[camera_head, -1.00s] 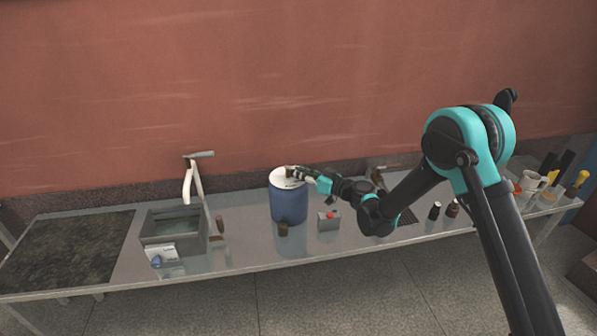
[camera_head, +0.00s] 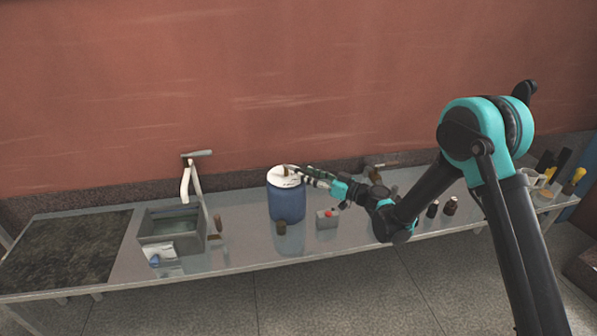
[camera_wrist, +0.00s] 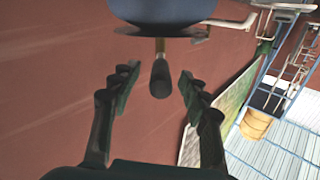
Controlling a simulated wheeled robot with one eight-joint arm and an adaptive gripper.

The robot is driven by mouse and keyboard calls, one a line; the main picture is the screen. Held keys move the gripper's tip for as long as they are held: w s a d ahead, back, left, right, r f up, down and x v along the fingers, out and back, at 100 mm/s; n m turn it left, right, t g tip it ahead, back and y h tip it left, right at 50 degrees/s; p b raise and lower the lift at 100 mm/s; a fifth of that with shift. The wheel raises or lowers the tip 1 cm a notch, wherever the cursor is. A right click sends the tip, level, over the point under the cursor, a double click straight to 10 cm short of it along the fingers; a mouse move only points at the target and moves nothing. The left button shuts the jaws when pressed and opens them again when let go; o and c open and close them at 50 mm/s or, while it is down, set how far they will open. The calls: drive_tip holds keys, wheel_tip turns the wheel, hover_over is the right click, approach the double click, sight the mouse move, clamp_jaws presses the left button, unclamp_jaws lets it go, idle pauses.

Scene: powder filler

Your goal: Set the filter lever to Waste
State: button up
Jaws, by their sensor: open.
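A blue drum with a white top (camera_head: 286,203) stands on the middle of the bench. My gripper (camera_head: 302,172) is at the right side of its top, with the fingers close to the lid. In the wrist view, a dark lever handle (camera_wrist: 160,78) on a short brass-coloured stem extends below a blue body (camera_wrist: 165,10). My open fingers (camera_wrist: 159,76) stand on either side of the handle, with gaps showing on both sides and nothing gripped. The lever's setting and any Waste mark cannot be read.
A grey box with a red button (camera_head: 327,219) and a small brown object (camera_head: 281,228) stand before the drum. A sink (camera_head: 172,232) with a tap is at left. Dark bottles (camera_head: 450,205) are at right. The bench front between sink and drum is mostly clear.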

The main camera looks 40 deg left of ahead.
drive_tip(key=d, duration=0.6)
drive_tip(key=shift+w, duration=0.45)
